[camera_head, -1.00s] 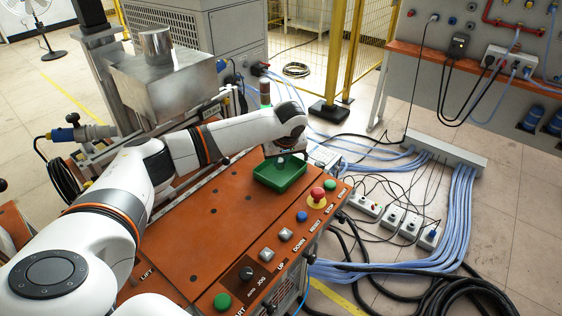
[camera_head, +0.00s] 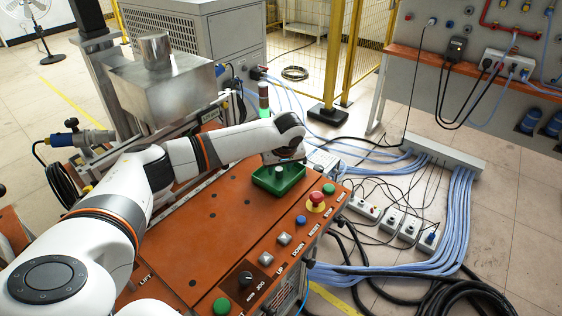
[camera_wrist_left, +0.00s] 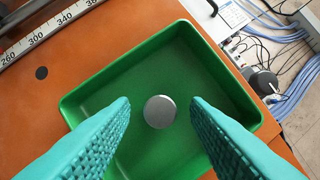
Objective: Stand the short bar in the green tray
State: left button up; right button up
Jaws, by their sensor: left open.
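The short bar (camera_head: 279,170) is a small grey metal cylinder inside the green tray (camera_head: 262,184). In the left wrist view its round end (camera_wrist_left: 160,111) faces the camera, so it looks upright, near the middle of the tray floor (camera_wrist_left: 97,98). My left gripper (camera_head: 282,160) is over the tray. In the left wrist view, the teal fingers of the left gripper (camera_wrist_left: 159,105) are open, one on each side of the bar, with a visible gap to it on both sides. The fingers hide parts of the tray. My right gripper is not in view.
The tray sits on the orange panel (camera_head: 205,225), near a red emergency stop (camera_head: 316,197) and several buttons. A metal box (camera_head: 165,85) stands behind my left arm. A ruler scale (camera_wrist_left: 50,28) runs at upper left in the wrist view. The panel's middle is mostly clear.

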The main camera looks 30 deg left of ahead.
pick_arm(q)
jog(key=b+v, duration=0.1)
jog(key=v, duration=1.1)
